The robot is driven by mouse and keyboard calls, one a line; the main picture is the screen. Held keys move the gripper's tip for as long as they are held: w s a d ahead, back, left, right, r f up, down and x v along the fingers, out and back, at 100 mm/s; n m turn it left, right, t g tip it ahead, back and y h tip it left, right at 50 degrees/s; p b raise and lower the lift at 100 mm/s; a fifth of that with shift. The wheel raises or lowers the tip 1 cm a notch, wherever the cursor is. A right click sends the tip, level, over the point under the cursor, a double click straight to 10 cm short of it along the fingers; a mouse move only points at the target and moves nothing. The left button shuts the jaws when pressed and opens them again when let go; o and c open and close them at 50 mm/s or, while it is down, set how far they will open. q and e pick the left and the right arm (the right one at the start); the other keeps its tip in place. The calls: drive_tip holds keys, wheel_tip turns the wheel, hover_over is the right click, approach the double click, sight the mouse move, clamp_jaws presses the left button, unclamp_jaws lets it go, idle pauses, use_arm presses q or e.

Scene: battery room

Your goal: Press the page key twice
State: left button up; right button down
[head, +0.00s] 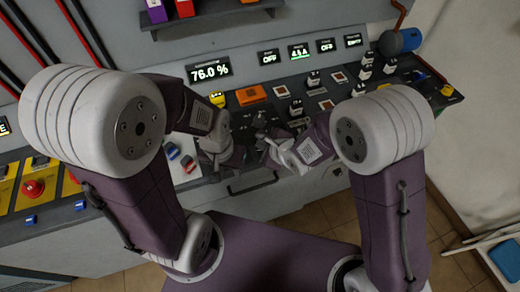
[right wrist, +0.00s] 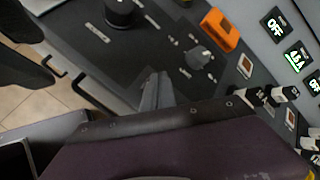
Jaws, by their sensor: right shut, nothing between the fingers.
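The page key cannot be told apart by any readable label. The sloping console (head: 350,92) carries several small black-and-white switches (head: 296,106), small square keys (head: 281,91) and an orange block (head: 251,95). My right gripper (head: 264,139) is shut and empty over the console's front part. In the right wrist view its fingers (right wrist: 155,92) are seen close to a dark grey knob (right wrist: 199,57), with the orange block (right wrist: 219,29) beyond. I cannot tell whether they touch anything. My left gripper (head: 215,160) is left of the right one, by the console's front edge; its fingertips are unclear.
A lit display (head: 209,71) reads 76.0 %, with smaller displays (head: 298,52) to its right. A black round knob (right wrist: 119,12) stands on the panel. A red button (head: 33,188) on yellow is at the left. A handle bar (head: 252,184) juts from the cabinet front.

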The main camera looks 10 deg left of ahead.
drive_tip(key=shift+f, duration=0.15)
drive_tip(key=shift+f, duration=0.25)
drive_tip(key=shift+f+b, duration=0.4)
drive_tip(key=shift+f, duration=0.05)
idle(0.8)
drive_tip(key=shift+r+p, duration=0.85)
drive_tip(key=shift+p, duration=0.1)
wheel_tip(320, 180, up, 5)
drive_tip(key=p, duration=0.5)
drive_tip(key=shift+r, duration=0.1)
